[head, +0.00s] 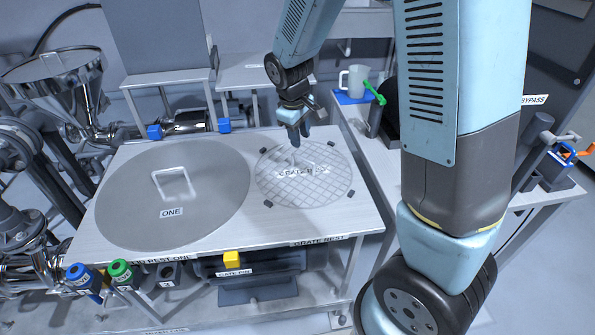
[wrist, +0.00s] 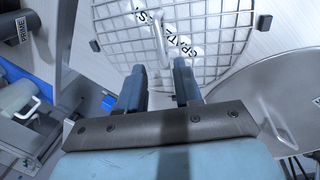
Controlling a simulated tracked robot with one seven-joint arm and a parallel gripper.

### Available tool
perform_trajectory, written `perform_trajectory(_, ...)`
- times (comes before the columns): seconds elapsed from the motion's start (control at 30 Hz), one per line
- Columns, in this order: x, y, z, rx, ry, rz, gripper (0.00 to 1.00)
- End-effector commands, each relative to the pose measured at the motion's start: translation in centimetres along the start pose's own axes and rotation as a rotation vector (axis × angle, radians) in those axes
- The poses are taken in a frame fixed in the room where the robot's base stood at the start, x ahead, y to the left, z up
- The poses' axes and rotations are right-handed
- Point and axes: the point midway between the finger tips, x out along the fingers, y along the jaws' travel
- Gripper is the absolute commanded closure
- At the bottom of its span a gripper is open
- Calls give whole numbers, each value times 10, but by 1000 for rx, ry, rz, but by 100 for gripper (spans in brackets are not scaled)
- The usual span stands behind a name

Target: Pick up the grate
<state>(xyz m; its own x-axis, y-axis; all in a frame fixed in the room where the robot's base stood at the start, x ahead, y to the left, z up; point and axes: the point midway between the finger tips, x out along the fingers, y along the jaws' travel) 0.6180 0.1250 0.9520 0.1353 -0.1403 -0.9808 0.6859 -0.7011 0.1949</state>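The grate (head: 325,192) is a round wire mesh with a label across it, lying flat on the right part of the light metal table. Small dark blocks sit around its rim. In the wrist view the grate (wrist: 215,45) fills the top, with a pale upright handle (wrist: 162,42) near its middle. My gripper (head: 297,140) is above the far part of the grate, pointing down. In the wrist view my gripper (wrist: 156,68) has its two fingers apart with nothing between them. The handle appears just beyond the fingertips, roughly in line with the gap. The exact height above it is hard to tell.
A big round lid (head: 215,205) marked ONE, with a handle, lies left of the grate on the table (head: 255,222). A white mug (head: 355,80) stands on a blue mat at the back right. A steel funnel (head: 55,68) stands far left. A yellow block (head: 231,258) is at the front edge.

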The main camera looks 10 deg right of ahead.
Motion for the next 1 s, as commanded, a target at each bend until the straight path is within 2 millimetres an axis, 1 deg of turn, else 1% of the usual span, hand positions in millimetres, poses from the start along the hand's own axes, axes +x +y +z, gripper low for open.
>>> perform_trajectory(0.03,9,0,0,0,-4,-1,66)
perform_trajectory(0.1,20,0,0,1,-4,-1,66)
perform_trajectory(0.3,45,0,0,2,-2,-1,66)
perform_trajectory(0.57,57,0,1,1,-1,-1,66)
perform_trajectory(0.8,86,-1,3,0,-2,-1,66)
perform_trajectory(0.9,96,-2,3,1,-2,-1,66)
perform_trajectory(1.0,102,-2,2,0,1,0,66)
